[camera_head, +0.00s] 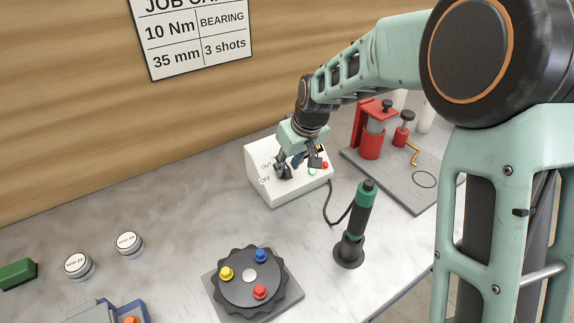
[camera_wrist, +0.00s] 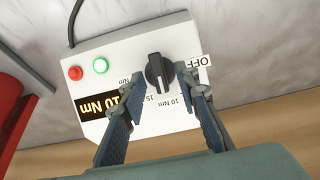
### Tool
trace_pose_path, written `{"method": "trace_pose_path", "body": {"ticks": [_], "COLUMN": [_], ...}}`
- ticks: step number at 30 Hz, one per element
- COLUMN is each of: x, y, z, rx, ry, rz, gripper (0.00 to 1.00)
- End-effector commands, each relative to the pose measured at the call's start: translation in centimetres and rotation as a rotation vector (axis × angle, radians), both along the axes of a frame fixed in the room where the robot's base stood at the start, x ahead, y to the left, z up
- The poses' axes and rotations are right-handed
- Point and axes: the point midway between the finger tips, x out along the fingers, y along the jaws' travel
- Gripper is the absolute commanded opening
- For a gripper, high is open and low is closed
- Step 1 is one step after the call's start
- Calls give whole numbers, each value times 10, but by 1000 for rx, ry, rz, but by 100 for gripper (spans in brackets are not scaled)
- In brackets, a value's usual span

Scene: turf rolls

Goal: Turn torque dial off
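The white control box (camera_head: 262,182) stands on the bench, its sloped face carrying the torque dial, a black knob (camera_wrist: 158,72). In the wrist view the box (camera_wrist: 130,54) shows a display reading 10 Nm (camera_wrist: 98,106), a lit green light (camera_wrist: 100,65) and a red button (camera_wrist: 75,73). An OFF label (camera_wrist: 198,62) lies right of the knob, partly behind a finger. My gripper (camera_wrist: 161,82) is open, its fingertips on either side of the knob. I cannot tell whether they touch it. In the head view my gripper (camera_head: 300,166) covers the dial.
A green-and-black driver (camera_head: 361,215) stands right of the box, with a cable behind it. A red press (camera_head: 372,130) stands on a grey plate at the back right. A black rotary fixture (camera_head: 240,292) with coloured knobs is in front.

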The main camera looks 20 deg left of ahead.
Motion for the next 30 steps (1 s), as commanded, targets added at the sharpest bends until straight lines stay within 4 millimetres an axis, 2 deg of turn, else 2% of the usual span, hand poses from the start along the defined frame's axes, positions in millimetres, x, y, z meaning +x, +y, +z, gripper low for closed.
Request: {"method": "trace_pose_path", "body": {"ticks": [6,14,22,30], "x": [4,5,5,4], "y": [4,5,5,5], "z": [-14,-15,-15,-15], "rx": [-1,0,0,-2], "ry": [-1,-2,-1,-4], "rz": [0,-1,0,3], "gripper": [29,29,1,0]}}
